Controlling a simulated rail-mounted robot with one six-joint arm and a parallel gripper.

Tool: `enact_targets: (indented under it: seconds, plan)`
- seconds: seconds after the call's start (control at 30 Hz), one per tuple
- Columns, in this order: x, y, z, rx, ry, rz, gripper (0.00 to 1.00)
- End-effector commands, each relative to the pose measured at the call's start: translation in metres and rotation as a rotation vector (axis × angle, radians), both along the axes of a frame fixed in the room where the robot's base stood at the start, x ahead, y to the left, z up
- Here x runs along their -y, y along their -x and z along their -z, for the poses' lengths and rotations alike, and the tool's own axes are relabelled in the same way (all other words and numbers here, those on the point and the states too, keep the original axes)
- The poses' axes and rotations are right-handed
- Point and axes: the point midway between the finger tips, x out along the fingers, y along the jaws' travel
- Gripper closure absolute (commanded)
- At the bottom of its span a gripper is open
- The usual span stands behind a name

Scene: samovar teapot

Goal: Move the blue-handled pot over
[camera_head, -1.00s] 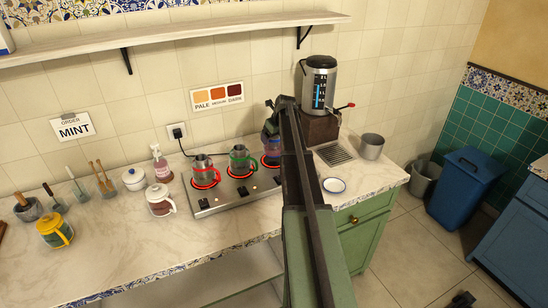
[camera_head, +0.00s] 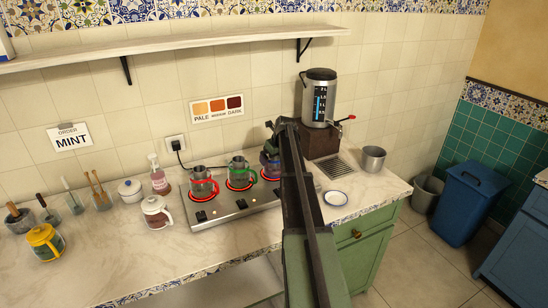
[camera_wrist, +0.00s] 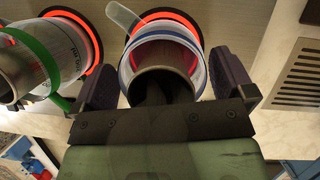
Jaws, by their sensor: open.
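The blue-handled pot (camera_wrist: 200,72) stands on the right-hand burner, whose red glowing ring (camera_wrist: 172,14) shows behind it in the wrist view. In the head view the pot (camera_head: 266,161) is mostly hidden by my arm. My gripper (camera_wrist: 164,80) is open, with one dark finger on each side of the pot. I cannot tell whether either finger touches it. My gripper (camera_head: 272,146) is over the right end of the hob in the head view.
The green-handled pot (camera_head: 239,172) and red-handled pot (camera_head: 201,184) stand on the hob's (camera_head: 225,213) other burners. A samovar (camera_head: 319,97) stands behind right, beside a drain grate (camera_head: 336,167). A white saucer (camera_head: 336,198) and metal cup (camera_head: 373,159) are at right.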

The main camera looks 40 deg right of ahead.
Motion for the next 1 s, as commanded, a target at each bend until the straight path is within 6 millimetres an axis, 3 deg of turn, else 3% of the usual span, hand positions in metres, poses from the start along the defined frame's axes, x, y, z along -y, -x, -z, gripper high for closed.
enact_targets:
  seconds: [0.17, 0.43, 0.57, 0.9, 0.97, 1.0]
  plan:
    - [0.0, 0.005, -0.019, 0.0, 0.0, 0.001, 0.0]
    - [-0.001, 0.03, -0.088, 0.0, 0.0, 0.0, 0.0]
    - [-0.001, 0.042, -0.112, 0.0, 0.0, 0.001, 0.0]
    - [-0.002, 0.046, -0.114, -0.001, 0.001, -0.006, 0.0]
    - [-0.014, 0.048, -0.113, -0.007, 0.015, -0.053, 0.0]
    - [-0.032, 0.049, -0.113, -0.015, 0.037, -0.127, 0.0]
